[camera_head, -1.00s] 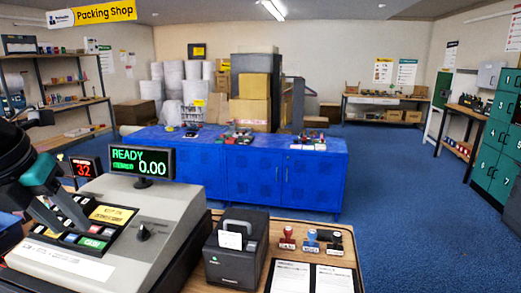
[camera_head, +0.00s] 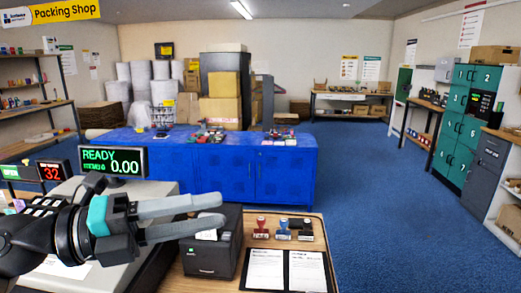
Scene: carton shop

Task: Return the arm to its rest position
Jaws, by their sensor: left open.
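My left gripper (camera_head: 222,211) reaches in from the left edge, with its grey fingers pointing right. It is open and no object shows between the fingers. It hangs in front of the cash register (camera_head: 125,268) and hides much of its top. The fingertips overlap the black receipt printer (camera_head: 213,258) in the picture; I cannot tell the gap between them. My right gripper is out of view.
The register display (camera_head: 114,161) reads READY 0.00. Stamps (camera_head: 282,228) and two paper sheets (camera_head: 285,271) lie right of the printer. A blue counter (camera_head: 225,172) stands beyond, with teal lockers (camera_head: 461,128) at right. Blue floor (camera_head: 375,190) is clear.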

